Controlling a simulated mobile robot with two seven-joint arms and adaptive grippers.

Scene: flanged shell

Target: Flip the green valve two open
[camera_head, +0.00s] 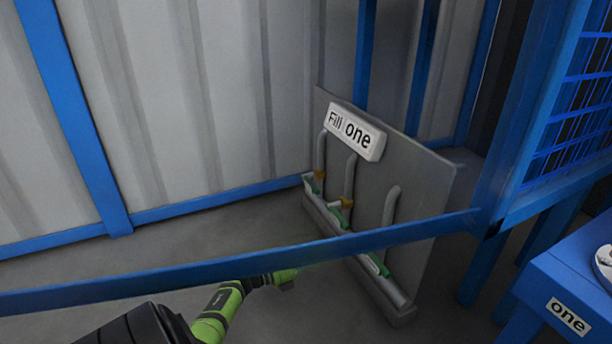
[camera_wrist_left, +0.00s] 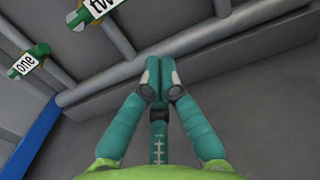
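Valve two (camera_wrist_left: 98,8) shows at the top edge of the left wrist view, partly cut off: a green handle and a white tag reading "two" on a grey pipe. Valve one (camera_wrist_left: 30,60), green with a "one" tag, is at the left. My left gripper (camera_wrist_left: 158,75) has its teal fingers together with nothing between them. It is apart from valve two, which lies up and left of the fingertips in the picture. In the head view my green left arm (camera_head: 222,305) reaches toward the pipe panel (camera_head: 425,185); its fingers cannot be made out. My right gripper is not in view.
A "Fill one" sign (camera_head: 355,132) tops the panel. Several green handles sit low on its pipes, the nearest handle (camera_head: 376,265) just below a blue rail (camera_head: 190,273) crossing the head view. A blue table (camera_head: 570,275) marked "one" and a blue mesh frame (camera_head: 535,145) stand right.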

